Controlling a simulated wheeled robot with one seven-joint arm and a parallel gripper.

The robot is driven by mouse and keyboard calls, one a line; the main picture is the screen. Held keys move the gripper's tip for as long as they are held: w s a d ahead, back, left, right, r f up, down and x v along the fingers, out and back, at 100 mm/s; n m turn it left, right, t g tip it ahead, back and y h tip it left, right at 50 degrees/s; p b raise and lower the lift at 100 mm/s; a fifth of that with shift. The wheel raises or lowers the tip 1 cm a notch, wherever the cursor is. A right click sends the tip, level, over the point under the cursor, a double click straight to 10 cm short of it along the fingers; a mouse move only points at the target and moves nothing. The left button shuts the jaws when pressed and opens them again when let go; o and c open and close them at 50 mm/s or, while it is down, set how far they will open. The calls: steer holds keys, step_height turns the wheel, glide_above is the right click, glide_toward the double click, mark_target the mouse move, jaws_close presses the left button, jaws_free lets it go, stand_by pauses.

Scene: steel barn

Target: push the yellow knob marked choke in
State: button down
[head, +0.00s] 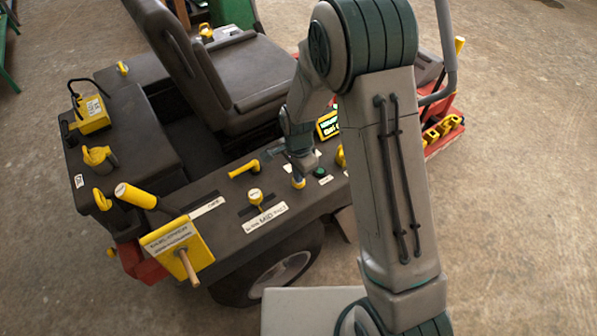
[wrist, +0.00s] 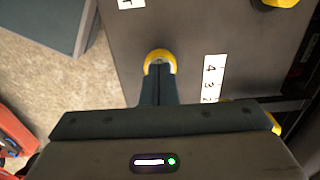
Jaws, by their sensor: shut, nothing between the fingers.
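A round yellow knob (wrist: 161,54) is right at the tips of my gripper (wrist: 158,72) in the wrist view. The shut fingers overlap its middle, and its yellow rim shows around them. I cannot tell whether they touch it. No choke marking is readable on or near it. In the head view, my gripper (head: 299,174) points down at the dark side console of the mower (head: 210,215), with a small yellow knob (head: 298,183) at its tips. The fingers are closed and hold nothing.
A white number strip (wrist: 211,78) lies right of the knob in the wrist view. The seat (head: 235,75) stands behind.

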steer(key=shift+s+f, duration=0.1)
stand_by(0.3)
step_height(320, 180, up, 14)
steer(key=p, duration=0.3)
stand_by(0.5)
